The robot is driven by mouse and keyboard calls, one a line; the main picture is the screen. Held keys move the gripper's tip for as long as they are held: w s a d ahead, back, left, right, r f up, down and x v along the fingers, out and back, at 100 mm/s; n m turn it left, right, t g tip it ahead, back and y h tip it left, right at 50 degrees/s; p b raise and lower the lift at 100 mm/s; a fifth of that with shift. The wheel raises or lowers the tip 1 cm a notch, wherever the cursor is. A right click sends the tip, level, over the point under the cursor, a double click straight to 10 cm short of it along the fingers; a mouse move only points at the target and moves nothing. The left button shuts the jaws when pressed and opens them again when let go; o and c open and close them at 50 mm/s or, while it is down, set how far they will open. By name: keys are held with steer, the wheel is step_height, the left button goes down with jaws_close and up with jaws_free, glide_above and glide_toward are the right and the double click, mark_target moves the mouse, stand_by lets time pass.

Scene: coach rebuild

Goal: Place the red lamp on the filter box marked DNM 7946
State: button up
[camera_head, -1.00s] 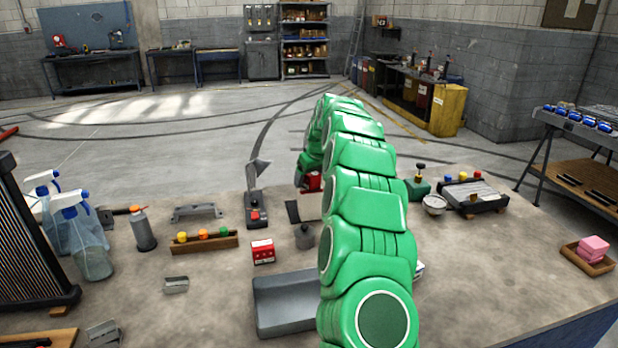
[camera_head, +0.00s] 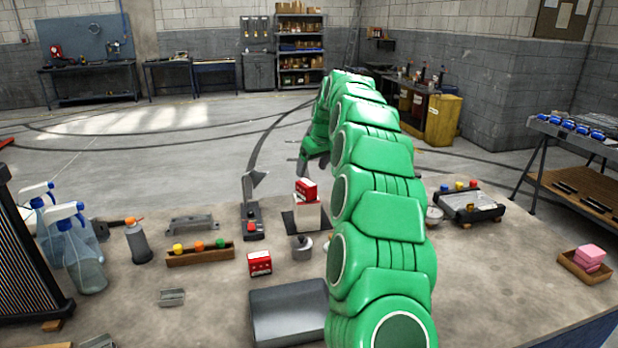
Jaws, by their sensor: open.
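A red lamp (camera_head: 306,190) with a pale front sits on top of a white box (camera_head: 307,216) near the middle of the bench. Any marking on this box is too small to read, so I cannot confirm it is DNM 7946. My green arm reaches out over the bench, and my gripper (camera_head: 304,168) is just above and behind the lamp, open and apart from it. The fingertips are small and partly hidden. A second red-and-white block (camera_head: 260,263) of similar look stands on the bench nearer to me.
A grey metal cup (camera_head: 302,247) and a grey lever unit (camera_head: 251,219) stand close to the box. A grey tray (camera_head: 288,314) lies in front. Spray bottles (camera_head: 75,250) and a wooden rack of coloured caps (camera_head: 200,253) are on the left. The bench's right front is largely clear.

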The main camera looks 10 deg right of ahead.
steer(key=s+a+r+g, duration=0.1)
steer(key=s+a+r, duration=0.3)
steer(key=s, duration=0.8)
steer(key=s+a+r+g, duration=0.15)
steer(key=s+a, duration=0.35)
steer(key=s, duration=0.8)
steer(key=s+f+m+g+h, duration=0.1)
steer(key=s+f, duration=0.4)
steer(key=s, duration=1.4)
steer(key=s+d+f+m+g, duration=0.1)
steer(key=s+f, duration=0.4)
steer(key=s, duration=1.4)
steer(key=m+g, duration=0.1)
steer(key=m, duration=0.1)
steer(key=shift+f+m+h, duration=0.2)
steer(key=shift+m+h, duration=0.1)
steer(key=shift+h, duration=0.1)
